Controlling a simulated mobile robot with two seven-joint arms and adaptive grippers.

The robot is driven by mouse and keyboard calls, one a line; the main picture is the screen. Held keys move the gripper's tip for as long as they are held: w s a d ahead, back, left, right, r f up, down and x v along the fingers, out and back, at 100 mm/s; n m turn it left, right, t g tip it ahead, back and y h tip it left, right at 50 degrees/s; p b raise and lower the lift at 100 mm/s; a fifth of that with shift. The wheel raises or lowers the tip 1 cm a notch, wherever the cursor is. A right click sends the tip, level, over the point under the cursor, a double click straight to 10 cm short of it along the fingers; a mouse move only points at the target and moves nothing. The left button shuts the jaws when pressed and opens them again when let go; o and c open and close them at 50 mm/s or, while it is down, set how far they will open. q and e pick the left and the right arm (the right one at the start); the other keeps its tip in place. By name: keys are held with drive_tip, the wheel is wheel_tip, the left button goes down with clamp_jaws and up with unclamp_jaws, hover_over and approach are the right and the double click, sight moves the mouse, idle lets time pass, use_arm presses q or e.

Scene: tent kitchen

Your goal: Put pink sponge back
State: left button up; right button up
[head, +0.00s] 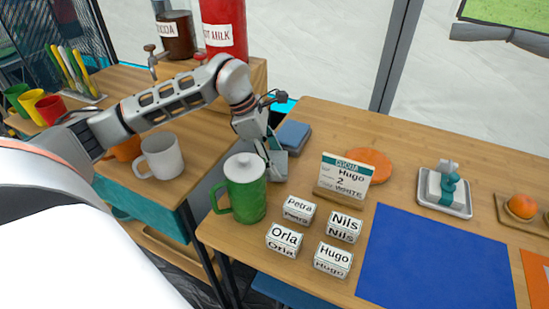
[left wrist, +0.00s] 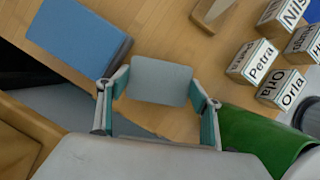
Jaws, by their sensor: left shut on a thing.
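I see no pink sponge in either view. My left gripper (head: 271,152) is low over the wooden table (head: 318,116), just behind the green lidded mug (head: 245,188). In the left wrist view, its two fingers are shut on a light grey block (left wrist: 160,84) with rounded corners. The same block shows partly in the head view (head: 278,167). I cannot tell if it touches the table. A blue block (head: 293,136) lies flat just beyond the gripper; it also shows in the left wrist view (left wrist: 78,34). My right gripper is not in view.
Several name blocks (head: 299,209) stand right of the green mug, with an order card (head: 345,176) and an orange disc (head: 375,160) behind. A blue mat (head: 436,258) and a small tray (head: 445,206) lie further right. A white mug (head: 160,157) stands on the left counter.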

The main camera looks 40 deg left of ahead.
use_arm(q)
drive_tip(key=shift+f, duration=0.15)
drive_tip(key=o, duration=1)
drive_tip(key=shift+a+r, duration=0.15)
drive_tip(key=shift+r, duration=0.35)
drive_tip(key=p+v, duration=0.1)
drive_tip(key=v, duration=0.4)
drive_tip(key=shift+w, duration=0.1)
drive_tip(key=p+v, duration=0.1)
drive_tip(key=v, duration=0.5)
drive_tip(key=shift+r, duration=0.15)
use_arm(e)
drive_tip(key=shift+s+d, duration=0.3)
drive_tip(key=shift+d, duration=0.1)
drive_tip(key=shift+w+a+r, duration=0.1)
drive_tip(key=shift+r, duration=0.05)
